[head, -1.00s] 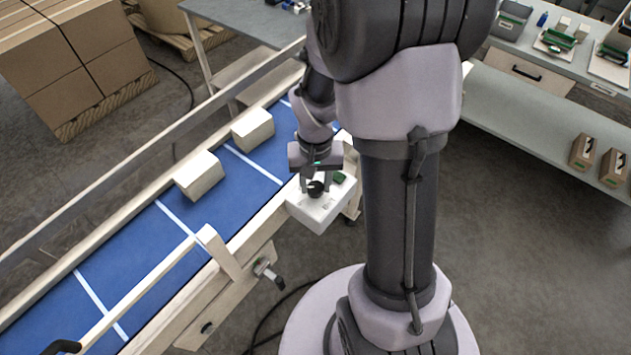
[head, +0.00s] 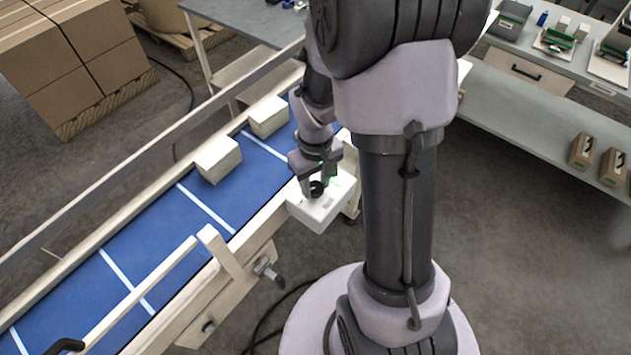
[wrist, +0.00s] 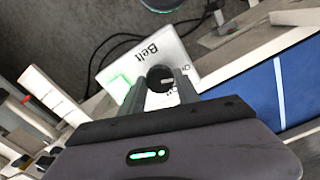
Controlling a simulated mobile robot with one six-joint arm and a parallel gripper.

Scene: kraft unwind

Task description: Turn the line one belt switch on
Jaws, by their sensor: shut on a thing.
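The belt switch is a black round knob (head: 316,189) on a white control box (head: 322,213) fixed to the near side of the conveyor. In the wrist view the knob (wrist: 160,78) stands on the box face (wrist: 152,58), beside the printed word "Belt". My gripper (head: 314,184) is shut on the knob, a finger on each side, and is turned at an angle to the box. A green lamp (wrist: 121,84) on the box glows brightly. Some of the lettering near the knob is hidden by my fingers.
The blue conveyor belt (head: 160,245) carries two pale boxes, a nearer one (head: 218,160) and a farther one (head: 268,117). A wooden guard post (head: 218,252) and rail stand left of the control box. Stacked cartons (head: 75,60) are at the back left.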

